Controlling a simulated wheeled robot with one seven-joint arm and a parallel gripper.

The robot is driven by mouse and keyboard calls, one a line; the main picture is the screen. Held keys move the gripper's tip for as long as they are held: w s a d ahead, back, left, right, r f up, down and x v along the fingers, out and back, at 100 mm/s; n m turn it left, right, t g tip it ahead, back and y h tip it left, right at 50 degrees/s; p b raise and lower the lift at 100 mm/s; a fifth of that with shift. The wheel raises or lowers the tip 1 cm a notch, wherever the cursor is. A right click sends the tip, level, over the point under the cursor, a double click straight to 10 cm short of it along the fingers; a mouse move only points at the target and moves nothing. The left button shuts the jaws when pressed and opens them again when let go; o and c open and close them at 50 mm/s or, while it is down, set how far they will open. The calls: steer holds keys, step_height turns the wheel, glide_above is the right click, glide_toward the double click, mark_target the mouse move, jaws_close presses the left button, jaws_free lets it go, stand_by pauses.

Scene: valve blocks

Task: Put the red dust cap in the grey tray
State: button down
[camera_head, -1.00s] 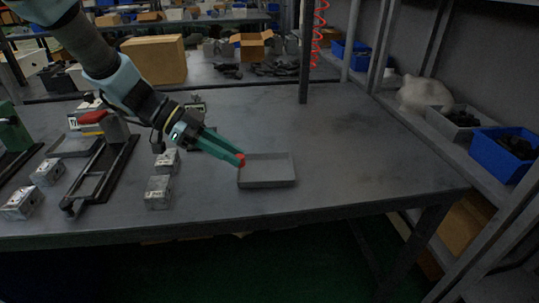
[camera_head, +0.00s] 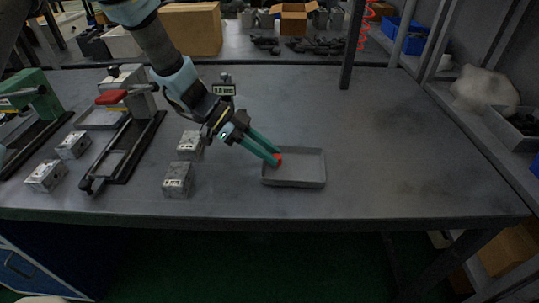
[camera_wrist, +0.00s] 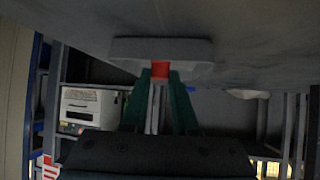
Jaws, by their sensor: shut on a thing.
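My gripper (camera_head: 273,157) has green fingers and is shut on the red dust cap (camera_head: 278,160). The cap shows at the fingertips, over the left part of the grey tray (camera_head: 308,185). In the wrist view the red cap (camera_wrist: 160,69) sits between the two green fingertips, with the tray (camera_wrist: 125,47) just beyond it. I cannot tell whether the cap touches the tray floor. The tray is shallow, and nothing else shows in it.
Several metal valve blocks (camera_head: 178,180) stand on the table left of the tray. A red-handled clamp fixture (camera_head: 128,140) and a green press (camera_head: 30,100) are further left. A small display gauge (camera_head: 224,90) stands behind the arm. The table right of the tray is clear.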

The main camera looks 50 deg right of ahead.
steer(key=shift+f, duration=0.85)
steer(key=c, duration=0.7)
jaws_free()
steer(key=b+v, duration=0.2)
steer(key=v, duration=1)
steer(key=shift+a, duration=0.1)
